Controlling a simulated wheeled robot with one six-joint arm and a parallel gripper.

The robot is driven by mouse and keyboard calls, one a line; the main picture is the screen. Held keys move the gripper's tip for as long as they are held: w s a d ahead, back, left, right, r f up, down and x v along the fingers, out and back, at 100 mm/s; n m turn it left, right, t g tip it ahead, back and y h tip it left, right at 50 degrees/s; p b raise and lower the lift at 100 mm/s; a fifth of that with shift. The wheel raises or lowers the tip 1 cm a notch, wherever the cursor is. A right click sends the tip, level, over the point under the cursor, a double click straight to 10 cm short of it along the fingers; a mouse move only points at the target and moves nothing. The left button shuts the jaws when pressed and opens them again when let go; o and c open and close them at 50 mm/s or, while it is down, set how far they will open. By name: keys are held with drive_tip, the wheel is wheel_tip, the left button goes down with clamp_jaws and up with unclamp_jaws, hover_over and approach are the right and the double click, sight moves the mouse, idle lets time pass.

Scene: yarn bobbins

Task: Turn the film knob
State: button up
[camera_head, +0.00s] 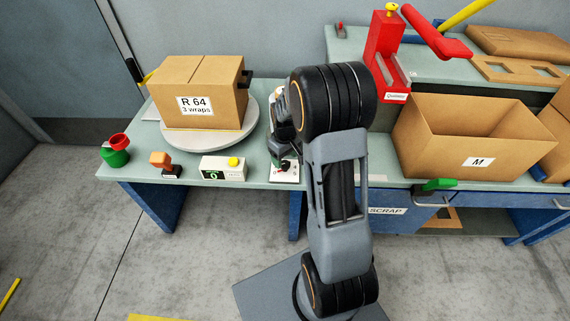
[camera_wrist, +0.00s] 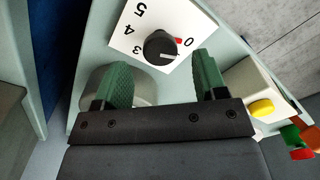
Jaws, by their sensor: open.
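The plate shows numbers such as 0, 3, 4 and 5, with a red mark near the 0. My gripper (camera_wrist: 161,62) is open, with one green finger to each side of the knob in this view. Whether either finger touches it I cannot tell. In the head view the white dial plate (camera_head: 286,177) shows beside my arm, which hides much around it.
A box marked R 64 (camera_head: 205,95) stands on a round turntable (camera_head: 215,142). A white counter with a yellow button (camera_head: 222,170), an orange-handled stamp (camera_head: 162,163) and red and green cups (camera_head: 115,152) line the front edge. A red dispenser (camera_head: 387,55) and open box M (camera_head: 465,125) are right.

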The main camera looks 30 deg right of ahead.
sight(285, 163)
drive_tip(key=shift+f, duration=1.5)
drive_tip(key=c, duration=0.9)
